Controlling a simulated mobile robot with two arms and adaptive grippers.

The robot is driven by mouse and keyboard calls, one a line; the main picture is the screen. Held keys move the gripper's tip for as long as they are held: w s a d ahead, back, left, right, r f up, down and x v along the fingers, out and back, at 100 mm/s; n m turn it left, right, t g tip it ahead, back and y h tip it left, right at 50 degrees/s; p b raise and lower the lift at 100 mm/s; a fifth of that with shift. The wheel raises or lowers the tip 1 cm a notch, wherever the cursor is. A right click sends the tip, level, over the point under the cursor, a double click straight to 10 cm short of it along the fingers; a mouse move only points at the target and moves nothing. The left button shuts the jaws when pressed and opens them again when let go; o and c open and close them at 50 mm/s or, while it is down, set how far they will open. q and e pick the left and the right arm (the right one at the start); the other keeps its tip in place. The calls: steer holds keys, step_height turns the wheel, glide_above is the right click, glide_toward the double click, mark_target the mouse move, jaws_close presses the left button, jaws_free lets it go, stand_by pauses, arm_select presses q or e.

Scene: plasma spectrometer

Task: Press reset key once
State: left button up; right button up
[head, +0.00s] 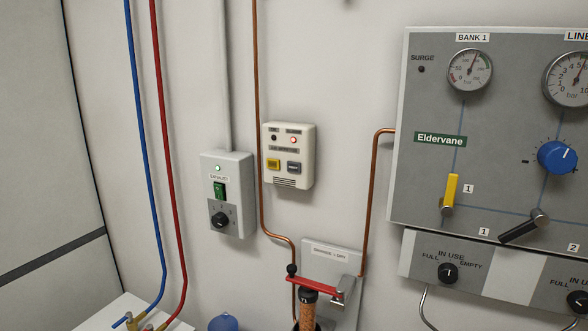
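A small cream alarm box (288,155) is fixed to the wall near the middle of the head view. Its lower part carries a yellow key (273,164) on the left and a dark grey-blue key (294,168) on the right. The lettering on both keys is too small to read, so I cannot tell which is the reset key. Above them are a dark lamp (274,138) and a red lit lamp (293,141). Neither of my grippers is in view.
An exhaust box (228,194) with a green switch and black knob hangs left of the alarm box. A copper pipe (257,115) runs between them. A large gas panel (425,110) stands at right. A red lever (312,287) and drying column sit below.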

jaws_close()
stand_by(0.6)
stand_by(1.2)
